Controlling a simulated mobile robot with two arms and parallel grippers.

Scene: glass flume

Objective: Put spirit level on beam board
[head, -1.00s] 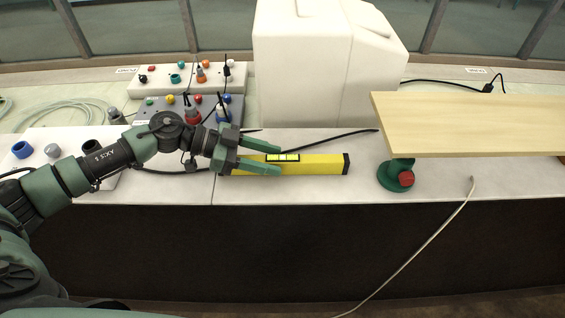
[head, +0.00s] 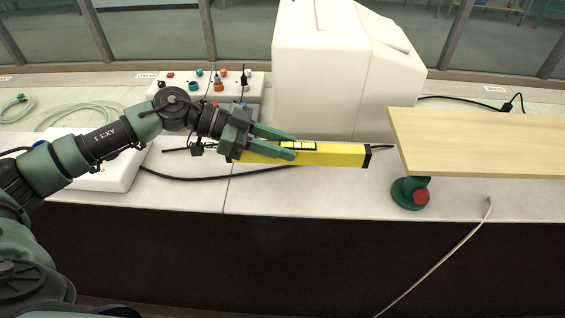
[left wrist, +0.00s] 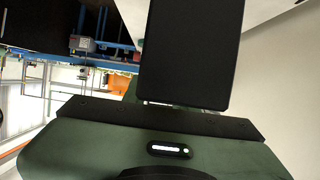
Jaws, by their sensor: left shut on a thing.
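The yellow spirit level (head: 335,155) with black ends lies roughly horizontal in the head view. My left gripper (head: 287,146) is shut on its left part, one finger on each long side. The level appears raised above the white counter. The pale wooden beam board (head: 490,145) is at the right, its left end a little right of the level's black end. The level is beside the board, not on it. A dark rectangle fills the upper middle of the left wrist view; I cannot tell what it is. My right gripper is not in view.
A green support with a red knob (head: 421,197) stands under the board's left end. A big white container (head: 325,75) stands behind the level. A black cable (head: 195,178) lies on the counter (head: 320,195). A pale cord (head: 440,250) hangs over the front edge.

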